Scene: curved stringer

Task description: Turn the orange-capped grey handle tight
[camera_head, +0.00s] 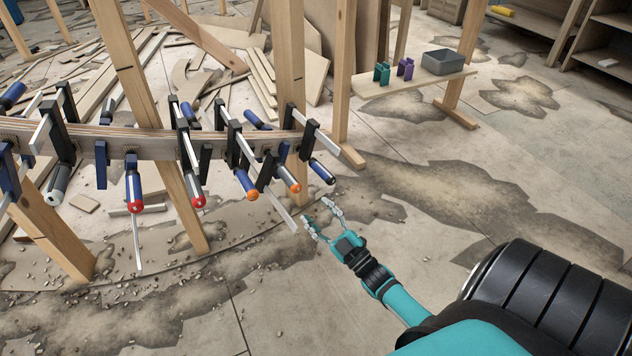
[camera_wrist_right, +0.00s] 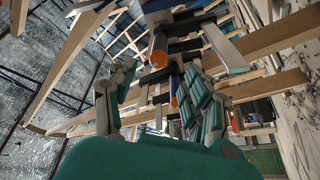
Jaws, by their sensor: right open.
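The orange-capped grey handle (camera_head: 287,178) hangs tilted under a bar clamp near the right end of the curved wooden stringer (camera_head: 150,147). A blue handle with an orange cap (camera_head: 244,182) hangs just left of it. My right gripper (camera_head: 318,213) is open and empty, below and to the right of the grey handle, apart from it. In the right wrist view, its teal-padded fingers (camera_wrist_right: 163,90) stand apart, with orange caps showing beyond them; I cannot tell which cap there belongs to the grey handle. My left gripper is not in view.
Other clamps with red-capped handles (camera_head: 197,200) and a black-ended blue handle (camera_head: 322,172) crowd the stringer. Wooden posts (camera_head: 290,70) stand behind. A low bench (camera_head: 410,85) holds a grey bin (camera_head: 442,62). The floor right of the stringer is open.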

